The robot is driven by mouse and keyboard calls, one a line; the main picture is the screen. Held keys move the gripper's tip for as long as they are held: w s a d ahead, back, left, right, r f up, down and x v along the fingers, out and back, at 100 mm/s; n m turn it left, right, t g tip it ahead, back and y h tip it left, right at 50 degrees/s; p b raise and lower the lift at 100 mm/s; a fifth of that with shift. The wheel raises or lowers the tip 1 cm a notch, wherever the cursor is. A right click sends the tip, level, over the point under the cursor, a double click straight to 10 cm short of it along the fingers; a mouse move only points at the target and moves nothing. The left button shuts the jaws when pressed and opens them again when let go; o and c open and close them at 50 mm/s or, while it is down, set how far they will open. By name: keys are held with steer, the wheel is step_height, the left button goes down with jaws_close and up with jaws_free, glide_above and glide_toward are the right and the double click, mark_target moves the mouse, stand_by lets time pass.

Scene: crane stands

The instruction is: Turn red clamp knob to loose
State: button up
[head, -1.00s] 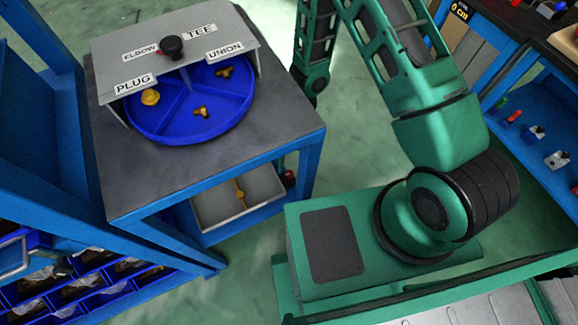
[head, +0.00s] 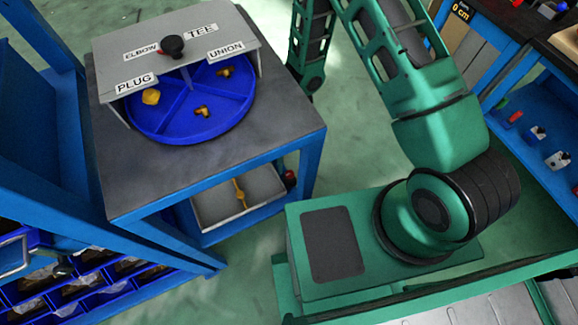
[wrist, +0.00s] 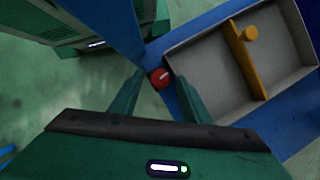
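The red clamp knob (wrist: 160,77) is small and round with a pale mark on its face, in the wrist view at the near corner of a grey tray. It also shows in the head view (head: 290,177), beside the blue table's lower shelf. My gripper (wrist: 160,80) is open, its two green fingertips on either side of the knob with gaps visible. I cannot tell whether the tips reach its depth. The fingers do not show clearly in the head view.
The grey tray (wrist: 206,62) holds a yellow bar (wrist: 243,60) across it. A blue table leg (wrist: 112,28) stands close to the left finger. On the tabletop are a blue divided turntable (head: 165,128) and a grey labelled cover (head: 110,57) with a black knob (head: 172,45).

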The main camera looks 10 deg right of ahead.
steer(key=v, duration=1)
steer(key=shift+w+r, duration=0.15)
steer(key=shift+r, duration=0.2)
steer(key=s+d+f+m+t+y, duration=0.25)
steer(key=d+f+m+y, duration=0.45)
steer(key=d+m+y, duration=0.45)
steer(key=shift+m+g, duration=0.25)
steer(key=x, duration=1.1)
steer(key=shift+s+a, duration=0.2)
steer(key=shift+a, duration=0.1)
steer(key=c, duration=1)
